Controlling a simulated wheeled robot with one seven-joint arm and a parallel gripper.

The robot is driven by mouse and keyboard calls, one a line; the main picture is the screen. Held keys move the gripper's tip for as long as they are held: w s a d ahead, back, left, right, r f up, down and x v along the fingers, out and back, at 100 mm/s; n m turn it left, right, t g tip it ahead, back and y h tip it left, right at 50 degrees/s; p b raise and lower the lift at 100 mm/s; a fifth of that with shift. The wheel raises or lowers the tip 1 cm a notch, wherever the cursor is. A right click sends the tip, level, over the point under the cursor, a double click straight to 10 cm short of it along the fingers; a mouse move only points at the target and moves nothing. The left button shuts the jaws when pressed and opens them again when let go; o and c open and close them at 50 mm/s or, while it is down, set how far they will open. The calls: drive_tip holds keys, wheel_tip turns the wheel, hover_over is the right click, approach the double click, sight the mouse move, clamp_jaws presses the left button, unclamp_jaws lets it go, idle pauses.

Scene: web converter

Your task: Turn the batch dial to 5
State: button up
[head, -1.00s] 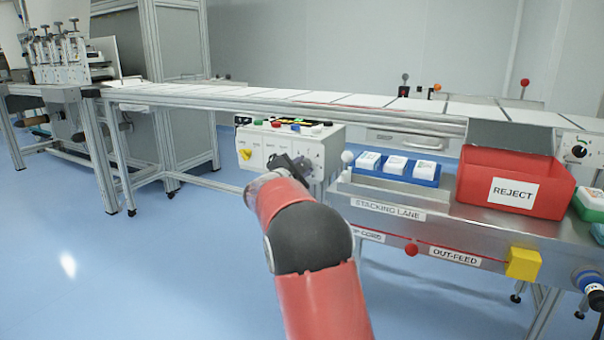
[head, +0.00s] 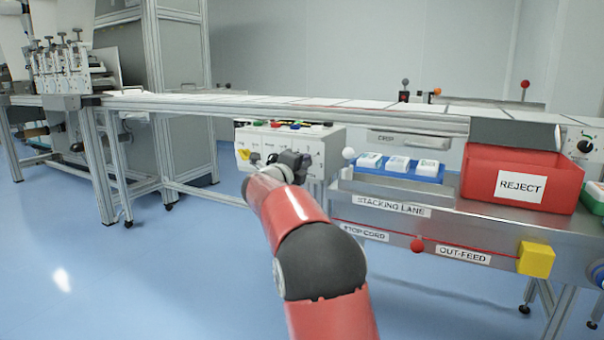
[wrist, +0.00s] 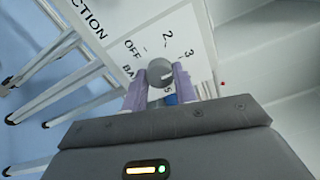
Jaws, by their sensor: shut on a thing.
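The batch dial (wrist: 160,70) is a round grey knob on a white panel in the wrist view. Printed marks OFF, 2 and 3 stand around it, with part of a word starting "BA" beside it. Which mark the dial points at I cannot tell. My gripper (wrist: 160,84) is shut on the dial, one pale purple finger on each side. In the head view my gripper (head: 294,163) is at the front of the white control box (head: 325,152); the dial is hidden behind it there.
To the right are a white ball (head: 349,153), a blue tray (head: 428,179), a red reject bin (head: 560,200) and a red stop cord (head: 470,249). The conveyor (head: 390,118) runs behind.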

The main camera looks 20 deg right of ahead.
drive_tip(key=m+b, duration=0.1)
drive_tip(key=m, duration=0.3)
drive_tip(key=shift+f+m+b, duration=0.15)
drive_tip(key=shift+m+b, duration=0.15)
drive_tip(key=shift+b, duration=0.05)
drive_tip(key=shift+m, duration=7.7)
drive_tip(key=o, duration=1)
